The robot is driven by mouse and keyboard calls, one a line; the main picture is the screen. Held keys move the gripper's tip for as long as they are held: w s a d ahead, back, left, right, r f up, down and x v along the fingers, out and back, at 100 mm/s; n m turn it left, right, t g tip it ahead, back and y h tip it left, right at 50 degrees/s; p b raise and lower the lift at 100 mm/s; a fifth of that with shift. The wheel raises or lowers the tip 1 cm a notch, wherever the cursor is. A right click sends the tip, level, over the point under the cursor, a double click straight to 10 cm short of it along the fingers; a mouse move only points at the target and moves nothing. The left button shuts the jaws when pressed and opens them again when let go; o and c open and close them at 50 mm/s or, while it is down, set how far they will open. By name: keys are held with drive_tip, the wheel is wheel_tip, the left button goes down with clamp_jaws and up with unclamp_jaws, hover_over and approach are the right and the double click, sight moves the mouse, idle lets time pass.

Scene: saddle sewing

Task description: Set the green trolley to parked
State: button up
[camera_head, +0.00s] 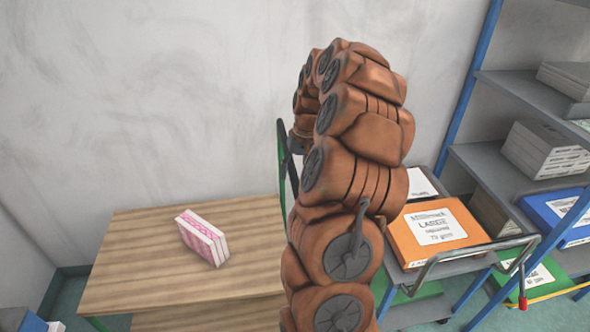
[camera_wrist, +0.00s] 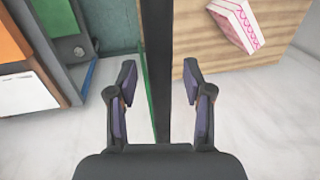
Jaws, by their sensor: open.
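The green trolley seems to be the wooden-decked stand (camera_head: 130,255) with green frame parts at the lower left. A green upright (camera_head: 282,165) rises at its right end, partly behind my arm. A pink and white box (camera_head: 203,238) sits on its top deck. The deck (camera_wrist: 280,25) also shows at the upper right of the wrist view. My gripper (camera_wrist: 159,84) is open, with a dark bar (camera_wrist: 157,45) running between its fingers. A green strip lies along that bar. I cannot tell if the fingers touch the bar. In the head view my arm hides most of the gripper.
A grey cart (camera_head: 460,263) with an orange box (camera_head: 435,232) and a red-tagged handle stands right of my arm. Blue-framed shelving (camera_head: 500,160) with boxes is behind it. A pale wall (camera_head: 150,100) closes off the back.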

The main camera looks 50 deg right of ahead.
clamp_jaws()
idle(0.5)
drive_tip(key=shift+f, duration=0.1)
